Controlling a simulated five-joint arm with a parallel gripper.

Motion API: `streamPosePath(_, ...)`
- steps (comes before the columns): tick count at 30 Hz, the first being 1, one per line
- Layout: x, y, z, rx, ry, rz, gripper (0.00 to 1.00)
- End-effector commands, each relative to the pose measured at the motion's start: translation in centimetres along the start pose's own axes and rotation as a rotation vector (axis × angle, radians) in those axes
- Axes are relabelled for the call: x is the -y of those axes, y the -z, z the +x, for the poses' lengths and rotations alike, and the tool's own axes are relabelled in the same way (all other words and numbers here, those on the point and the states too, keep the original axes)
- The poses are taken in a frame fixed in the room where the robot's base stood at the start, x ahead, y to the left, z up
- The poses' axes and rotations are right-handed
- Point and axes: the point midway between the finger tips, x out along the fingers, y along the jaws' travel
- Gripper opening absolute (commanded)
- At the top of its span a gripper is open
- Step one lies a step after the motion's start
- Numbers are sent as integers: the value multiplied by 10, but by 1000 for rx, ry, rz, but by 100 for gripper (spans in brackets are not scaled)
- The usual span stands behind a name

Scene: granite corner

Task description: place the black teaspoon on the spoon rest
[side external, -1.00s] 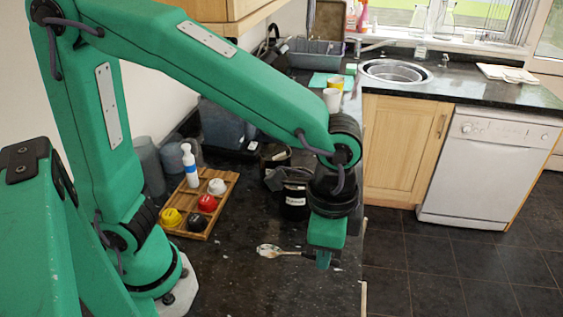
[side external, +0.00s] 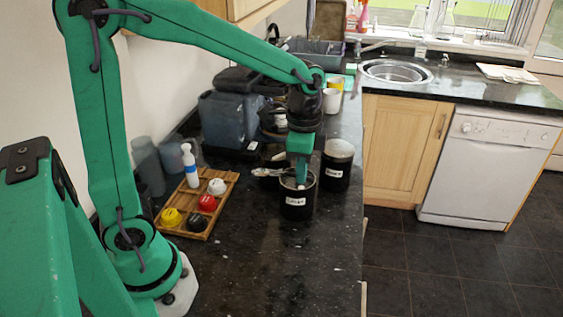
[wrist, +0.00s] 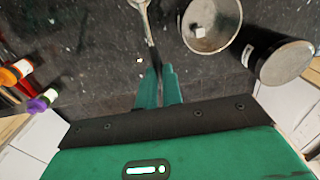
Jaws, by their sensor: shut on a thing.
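My gripper (side external: 299,178) is shut on the black handle of the teaspoon. The teaspoon's pale, shiny bowl (side external: 262,172) sticks out to the left of the fingers in the side view. In the wrist view the teaspoon (wrist: 149,35) runs from between the fingertips (wrist: 158,75) up to the top edge, where its bowl is partly cut off. The spoon appears held above the dark worktop, level with the rim of a labelled black jar in the side view. I cannot make out the spoon rest in either view.
The open labelled jar (side external: 297,205) holds a white lump; it stands close to my fingers. A second black jar (side external: 337,168) stands to its right. A wooden tray (side external: 226,198) holds several coloured pods and a bottle (side external: 190,166). The front worktop is clear.

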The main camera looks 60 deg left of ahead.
Motion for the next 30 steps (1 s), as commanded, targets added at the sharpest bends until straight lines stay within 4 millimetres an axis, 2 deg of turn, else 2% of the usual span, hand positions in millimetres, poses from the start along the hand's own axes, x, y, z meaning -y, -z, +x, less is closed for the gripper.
streamPosePath(3,23,-19,0,0,1,-10,0)
streamPosePath(15,83,-88,0,0,3,-12,0)
streamPosePath(21,104,-125,0,0,4,-12,0)
streamPosePath(30,120,-162,4,1,3,-8,0)
